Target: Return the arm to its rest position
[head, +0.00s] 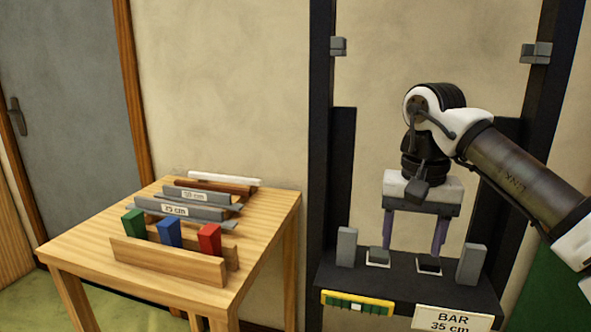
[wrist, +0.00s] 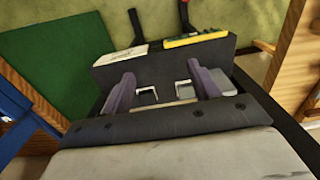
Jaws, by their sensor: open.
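My gripper (head: 413,236) hangs from my arm in front of the dark frame, pointing down with its two fingers spread wide apart. It is open, and nothing shows between the fingers. In the wrist view the purple-grey fingers of my gripper (wrist: 163,88) show on either side of the dark shelf. The fingers are above the dark shelf (head: 400,284), over two small dark pads with light rims (head: 378,256). Whether the fingertips touch anything cannot be told.
Grey blocks (head: 346,247) stand on the shelf at both sides of my gripper. Dark uprights (head: 320,120) flank it. A wooden table (head: 90,248) at left holds a rack with green, blue and red blocks (head: 168,234) and several labelled bars (head: 190,210). A "BAR 35 cm" sign (head: 452,320) is on the shelf front.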

